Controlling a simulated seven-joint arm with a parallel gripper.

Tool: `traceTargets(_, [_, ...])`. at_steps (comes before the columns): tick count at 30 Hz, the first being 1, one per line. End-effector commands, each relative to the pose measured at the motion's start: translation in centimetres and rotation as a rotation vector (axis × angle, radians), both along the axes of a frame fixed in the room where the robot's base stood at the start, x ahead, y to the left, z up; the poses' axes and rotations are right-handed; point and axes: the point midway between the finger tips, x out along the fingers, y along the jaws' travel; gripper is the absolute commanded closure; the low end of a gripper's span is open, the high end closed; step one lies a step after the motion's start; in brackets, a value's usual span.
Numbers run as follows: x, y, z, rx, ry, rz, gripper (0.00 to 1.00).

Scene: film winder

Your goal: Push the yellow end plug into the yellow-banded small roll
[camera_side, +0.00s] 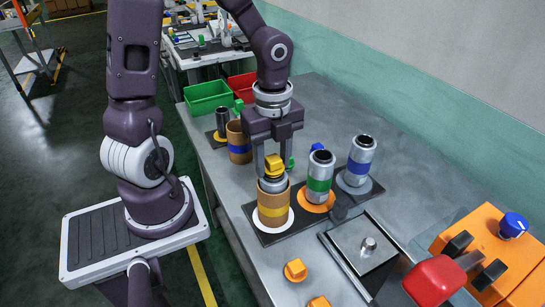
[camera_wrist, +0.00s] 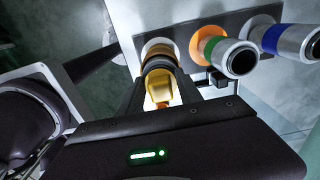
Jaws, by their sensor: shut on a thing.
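The yellow-banded small roll (camera_side: 273,207) stands upright on a white disc (camera_side: 268,223) on a dark base strip. It is brown with a yellow band and a grey upper part. The yellow end plug (camera_side: 274,164) is at the top of this roll, between the fingers of my gripper (camera_side: 273,163), which is shut on it. My gripper points down from above. The wrist view also shows the plug (camera_wrist: 160,88) between the fingers, in line with the roll (camera_wrist: 158,50). I cannot tell how deep the plug sits, as the joint is hidden.
A green-banded silver roll (camera_side: 320,184) and a blue-banded one (camera_side: 359,169) stand close on the right. A brown blue-banded roll (camera_side: 239,147) stands behind left. A plate with a metal knob (camera_side: 368,244) and an orange machine (camera_side: 490,235) are at right.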

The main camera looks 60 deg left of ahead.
Motion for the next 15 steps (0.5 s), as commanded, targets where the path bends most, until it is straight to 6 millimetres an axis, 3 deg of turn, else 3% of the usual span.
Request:
traceTargets(1, [-0.02, -0.01, -0.13, 0.000, 0.001, 0.000, 0.95])
traceTargets(2, [-0.01, 0.00, -0.16, 0.000, 0.001, 0.000, 0.56])
traceTargets(5, [0.00, 0.01, -0.14, 0.000, 0.000, 0.001, 0.36])
traceTargets(6, [0.00, 0.00, -0.13, 0.000, 0.000, 0.001, 0.32])
traceTargets(15, [0.05, 0.04, 0.18, 0.001, -0.002, 0.002, 0.32])
